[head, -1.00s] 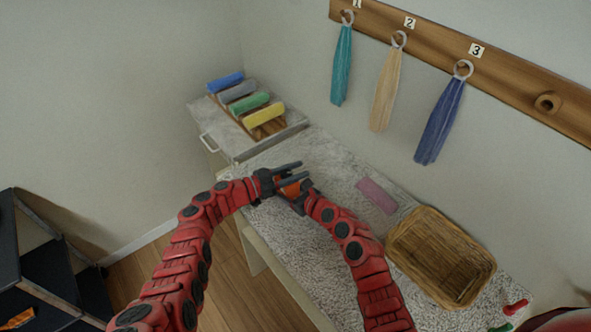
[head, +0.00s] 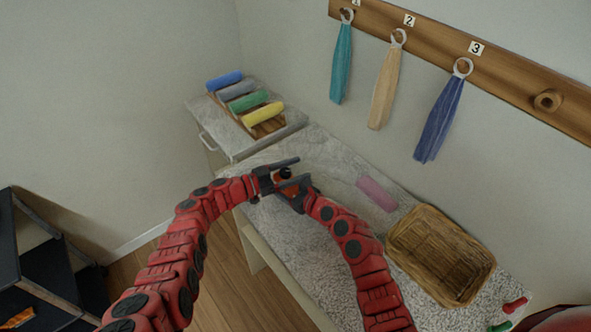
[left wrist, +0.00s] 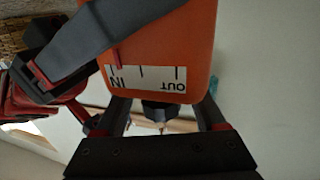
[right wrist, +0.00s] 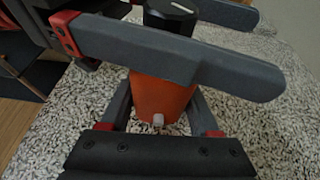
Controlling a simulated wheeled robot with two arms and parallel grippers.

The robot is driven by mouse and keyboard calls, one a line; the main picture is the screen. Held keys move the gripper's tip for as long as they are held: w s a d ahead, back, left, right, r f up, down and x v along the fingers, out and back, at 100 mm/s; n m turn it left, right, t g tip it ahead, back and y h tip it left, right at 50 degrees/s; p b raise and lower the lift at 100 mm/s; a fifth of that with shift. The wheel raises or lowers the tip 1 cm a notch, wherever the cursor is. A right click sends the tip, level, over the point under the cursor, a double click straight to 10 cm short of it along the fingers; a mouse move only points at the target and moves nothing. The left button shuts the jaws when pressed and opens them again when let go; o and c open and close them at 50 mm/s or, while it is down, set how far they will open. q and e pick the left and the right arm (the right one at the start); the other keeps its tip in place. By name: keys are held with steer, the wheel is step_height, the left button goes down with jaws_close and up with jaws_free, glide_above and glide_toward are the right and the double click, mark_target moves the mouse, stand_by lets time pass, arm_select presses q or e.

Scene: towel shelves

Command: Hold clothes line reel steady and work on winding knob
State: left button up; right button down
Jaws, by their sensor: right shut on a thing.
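The clothes line reel (head: 290,187) is an orange case held above the worktop. My right gripper (head: 284,189) is shut on it. In the left wrist view the case (left wrist: 195,45) carries a white IN–OUT scale (left wrist: 148,79), with a red pointer at the IN end. The dark winding knob (head: 285,173) sticks out of the case and shows a white mark in the right wrist view (right wrist: 172,12). My left gripper (head: 298,169) is open, with one finger on each side of the knob and gaps visible. A small pale nub (right wrist: 158,119) shows on the case.
A wicker basket (head: 395,243) and a flat pink piece (head: 376,194) are on the speckled worktop (head: 330,255). Rolled towels (head: 250,100) lie on the side cabinet. Three towels (head: 385,90) hang from a numbered rail; its right peg (head: 548,101) is bare. A black shelf (head: 45,270) stands left.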

arm_select(q)
steer(key=v, duration=1.2)
steer(key=shift+f, duration=0.15)
steer(key=shift+s+d+f+n+t+y, duration=0.1)
steer(key=shift+d+f+n+t+y, duration=0.2)
steer(key=shift+d+f+n+t, duration=0.3)
steer(key=shift+n+t, duration=0.1)
steer(key=shift+t, duration=0.2)
steer(key=shift+s+d+r+n+t+y, duration=0.2)
steer(key=shift+s+n+t+y, duration=0.35)
steer(key=shift+t+y, duration=0.2)
steer(key=w+d+r+n+t, duration=0.1)
steer(key=w+d, duration=0.5)
steer(key=d, duration=0.3)
steer(key=shift+w+r+t+y, duration=0.15)
steer(key=shift+w+t+y, duration=0.2)
steer(key=shift+w+y, duration=0.1)
